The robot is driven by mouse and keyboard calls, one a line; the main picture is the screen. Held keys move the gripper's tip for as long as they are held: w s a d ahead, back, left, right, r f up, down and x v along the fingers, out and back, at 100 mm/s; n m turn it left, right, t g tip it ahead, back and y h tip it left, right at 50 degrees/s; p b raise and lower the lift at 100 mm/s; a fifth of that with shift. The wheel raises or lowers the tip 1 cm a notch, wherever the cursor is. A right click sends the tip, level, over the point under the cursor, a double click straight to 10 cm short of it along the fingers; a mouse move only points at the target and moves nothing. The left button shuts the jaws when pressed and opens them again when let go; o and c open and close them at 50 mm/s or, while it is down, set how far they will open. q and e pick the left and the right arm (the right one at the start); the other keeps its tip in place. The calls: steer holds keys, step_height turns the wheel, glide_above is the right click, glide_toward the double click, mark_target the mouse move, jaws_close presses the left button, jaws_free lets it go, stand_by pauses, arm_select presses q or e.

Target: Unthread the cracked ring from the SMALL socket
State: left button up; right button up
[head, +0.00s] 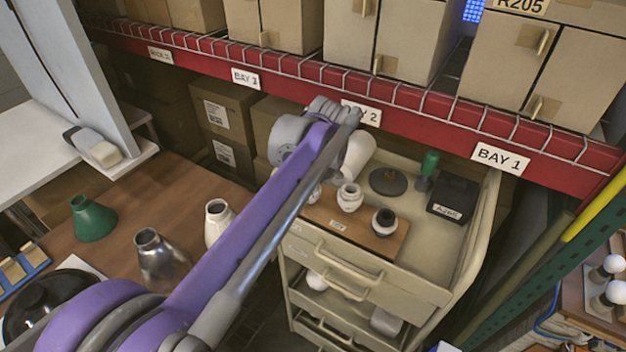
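A wooden board (345,226) on top of the cream cart carries three small round socket-like parts. The leftmost part (315,194) is pale and partly hidden by my arm. The middle one (349,198) is white with a round collar and a dark opening. The right one (384,222) is pale with a dark top. I cannot tell which is the small socket, and no crack is readable on any ring. One purple and grey arm of mine crosses from the bottom left to above the cart. Neither gripper's fingers can be made out.
The cream cart (447,253) also holds a dark disc (388,181), a green-topped part (428,165) and a black box (455,198). A red shelf beam (430,105) runs behind. Green (92,218), chrome (160,259) and white (218,221) shades stand on the left table.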

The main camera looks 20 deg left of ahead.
arm_select(q)
jaws_close()
steer(key=n, duration=0.2)
steer(key=n+g+p, duration=0.1)
steer(key=n, duration=0.1)
steer(key=shift+w+d+r+y, duration=0.1)
steer(key=shift+w+r+y, duration=0.05)
steer(key=shift+y, duration=0.15)
steer(key=shift+n+g, duration=0.4)
steer(key=shift+n, duration=1)
arm_select(e)
steer(key=shift+w+r, duration=0.25)
steer(key=shift+r, duration=0.55)
steer(key=shift+r, duration=0.1)
arm_select(q)
steer(key=n+g+p, duration=0.1)
steer(key=n, duration=0.2)
steer(key=shift+w, duration=0.15)
steer(key=n, duration=0.2)
steer(key=shift+w+n+g, duration=0.1)
steer(key=shift+n+g, duration=0.2)
steer(key=shift+g, duration=0.1)
steer(key=shift+n+p, duration=0.3)
steer(key=shift+n, duration=0.4)
arm_select(e)
steer(key=shift+w+r, duration=0.35)
steer(key=shift+r, duration=0.5)
